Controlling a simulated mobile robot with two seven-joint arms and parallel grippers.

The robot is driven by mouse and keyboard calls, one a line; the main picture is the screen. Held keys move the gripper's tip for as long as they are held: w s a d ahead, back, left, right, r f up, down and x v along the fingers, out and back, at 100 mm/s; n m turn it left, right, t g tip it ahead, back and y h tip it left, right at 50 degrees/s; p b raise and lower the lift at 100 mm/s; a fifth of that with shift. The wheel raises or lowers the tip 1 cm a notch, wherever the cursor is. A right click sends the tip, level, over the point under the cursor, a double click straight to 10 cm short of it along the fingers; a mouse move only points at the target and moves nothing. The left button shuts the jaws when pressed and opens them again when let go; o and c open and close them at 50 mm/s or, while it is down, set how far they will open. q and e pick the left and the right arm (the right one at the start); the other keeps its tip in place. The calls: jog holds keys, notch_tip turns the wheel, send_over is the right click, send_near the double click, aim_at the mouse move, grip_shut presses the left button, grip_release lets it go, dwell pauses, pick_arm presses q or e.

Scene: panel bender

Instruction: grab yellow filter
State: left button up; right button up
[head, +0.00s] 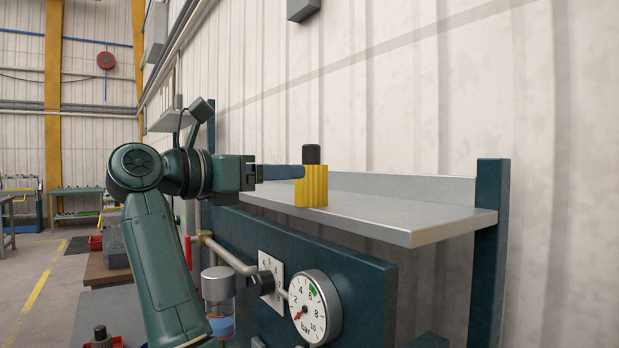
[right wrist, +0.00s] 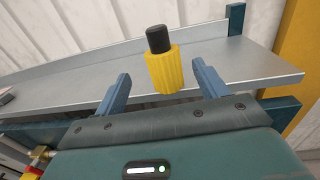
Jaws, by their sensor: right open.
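The yellow filter (head: 311,187) is a ribbed yellow cylinder with a black cap, standing upright on the grey metal shelf (head: 410,215). My right gripper (head: 300,172) reaches in from the left at the filter's height, its blue finger overlapping the filter's left edge in the head view. In the right wrist view the filter (right wrist: 164,72) stands between and just beyond the two open fingers (right wrist: 162,82), with a gap on each side. Whether a finger touches it cannot be told. My left gripper does not show.
Below the shelf are a dark teal panel, a round pressure gauge (head: 314,307), pipes and a clear bowl unit (head: 219,300). A teal post (head: 489,250) stands at the shelf's right end. The shelf right of the filter is clear. A corrugated wall is behind.

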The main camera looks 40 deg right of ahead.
aim_at(321, 173)
jog(key=d, duration=0.4)
jog(key=shift+s+d+p, duration=0.15)
jog(key=shift+d+p, duration=0.2)
jog(key=d, duration=0.1)
jog(key=d+p, duration=0.1)
jog(key=d, duration=0.1)
jog(key=d+p, duration=0.1)
jog(key=d, duration=0.1)
jog(key=shift+s+d+f, duration=0.15)
jog(key=shift+s+f, duration=0.1)
jog(key=shift+f, duration=0.15)
jog(key=shift+c, duration=0.5)
jog(key=c, duration=1)
jog(key=shift+r, duration=0.1)
